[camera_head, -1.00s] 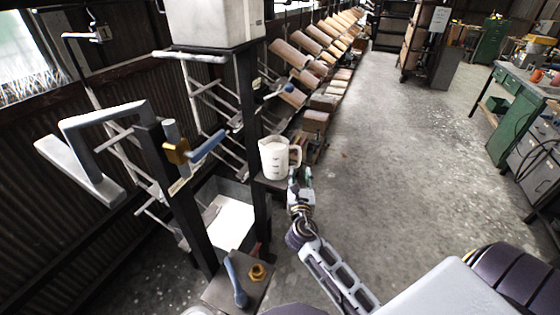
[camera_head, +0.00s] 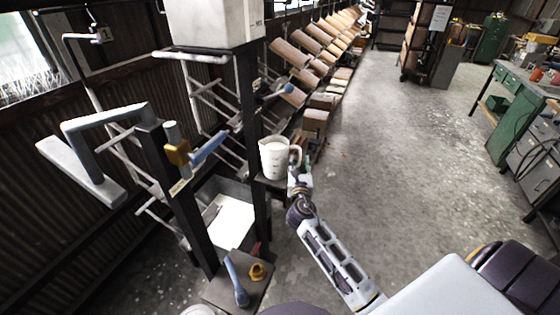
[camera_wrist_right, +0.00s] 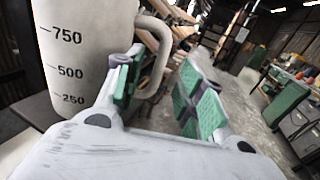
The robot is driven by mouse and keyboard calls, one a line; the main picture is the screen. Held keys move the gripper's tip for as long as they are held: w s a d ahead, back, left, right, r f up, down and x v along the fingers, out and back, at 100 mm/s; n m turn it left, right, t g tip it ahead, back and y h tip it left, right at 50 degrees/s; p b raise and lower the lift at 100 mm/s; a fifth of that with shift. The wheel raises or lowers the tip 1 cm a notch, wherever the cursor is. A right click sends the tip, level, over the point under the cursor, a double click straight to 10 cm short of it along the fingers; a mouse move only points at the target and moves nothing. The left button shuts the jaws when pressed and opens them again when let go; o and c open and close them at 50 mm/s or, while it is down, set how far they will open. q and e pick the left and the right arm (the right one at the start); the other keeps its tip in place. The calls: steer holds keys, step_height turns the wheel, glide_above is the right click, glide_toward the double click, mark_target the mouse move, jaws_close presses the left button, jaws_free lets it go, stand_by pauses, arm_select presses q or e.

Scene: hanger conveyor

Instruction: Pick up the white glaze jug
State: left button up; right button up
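The white glaze jug (camera_head: 274,160) stands upright on a small dark ledge at the conveyor frame, its handle facing right. In the right wrist view the jug (camera_wrist_right: 82,50) fills the left side, showing the marks 750, 500 and 250. My right gripper (camera_head: 302,172) is beside the handle, with its green-padded fingers spread apart in the wrist view (camera_wrist_right: 163,92). The jug handle (camera_wrist_right: 160,62) shows in the gap between the fingers, close to the left finger, which hides part of it. I cannot tell whether they touch. My left gripper is not in view.
A dark post (camera_head: 252,110) rises right behind the jug, under a white box (camera_head: 212,22). A metal bin (camera_head: 232,218) is below left. A small plate with a blue-handled lever (camera_head: 236,282) is nearer.

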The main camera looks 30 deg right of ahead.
mark_target(299, 157)
steer(key=shift+w, duration=0.1)
steer(key=shift+x, duration=0.85)
steer(key=shift+p+x, duration=0.35)
steer(key=shift+x, duration=1.35)
jaws_close()
steer(key=shift+w+r, duration=0.1)
steer(key=shift+r, duration=0.15)
